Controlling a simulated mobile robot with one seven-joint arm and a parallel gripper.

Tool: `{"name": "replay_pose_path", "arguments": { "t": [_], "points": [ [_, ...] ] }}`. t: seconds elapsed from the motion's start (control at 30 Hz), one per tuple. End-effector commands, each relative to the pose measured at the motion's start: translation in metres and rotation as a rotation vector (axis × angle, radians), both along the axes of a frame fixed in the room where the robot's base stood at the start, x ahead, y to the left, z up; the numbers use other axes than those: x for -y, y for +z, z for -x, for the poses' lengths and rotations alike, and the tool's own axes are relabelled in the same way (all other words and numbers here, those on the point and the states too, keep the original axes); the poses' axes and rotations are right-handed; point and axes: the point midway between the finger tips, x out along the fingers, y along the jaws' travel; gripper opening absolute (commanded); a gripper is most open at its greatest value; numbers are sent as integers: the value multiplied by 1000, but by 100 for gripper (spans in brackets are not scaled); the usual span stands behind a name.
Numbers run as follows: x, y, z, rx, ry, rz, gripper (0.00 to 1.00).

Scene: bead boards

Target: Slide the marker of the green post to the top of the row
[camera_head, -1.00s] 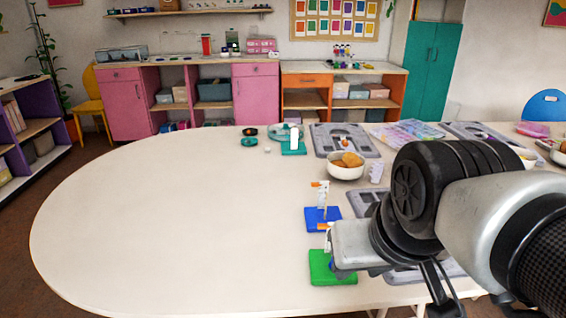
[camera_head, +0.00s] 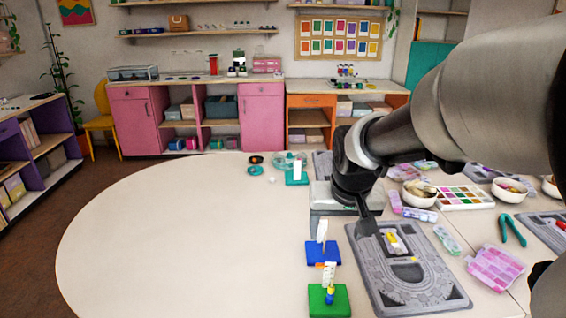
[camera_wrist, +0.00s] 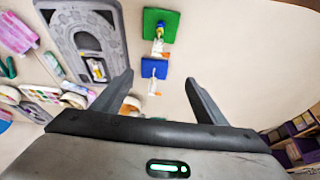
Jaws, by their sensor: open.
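The green post has a green base (camera_head: 341,303) and a white upright at the front of the table. A small blue-and-yellow piece (camera_head: 329,297) sits low on it, and an orange piece shows near its top; I cannot tell surely which is the marker. The green base (camera_wrist: 152,18) is at the top of the wrist view, its upright pointing down the picture. The blue post (camera_head: 323,252) stands just behind it, its blue base also in the wrist view (camera_wrist: 148,66). My gripper (camera_wrist: 158,80) is open and empty, its fingers either side of the blue post in that view. In the head view my gripper (camera_head: 341,222) is above and behind the posts.
A grey bead board (camera_head: 385,290) lies right of the posts. A teal post (camera_head: 297,179) stands farther back. Bowls (camera_head: 419,196), pink bead box (camera_head: 497,266) and pliers (camera_head: 513,230) crowd the right. The table's left half (camera_head: 180,240) is clear.

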Motion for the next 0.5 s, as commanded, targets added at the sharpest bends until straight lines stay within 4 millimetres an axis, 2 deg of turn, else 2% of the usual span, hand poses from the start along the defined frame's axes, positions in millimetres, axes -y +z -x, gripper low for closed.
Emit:
{"name": "replay_pose_path", "arguments": {
  "t": [0.5],
  "points": [
    [3, -89, -33, -5, 0, 1, 66]
  ]
}}
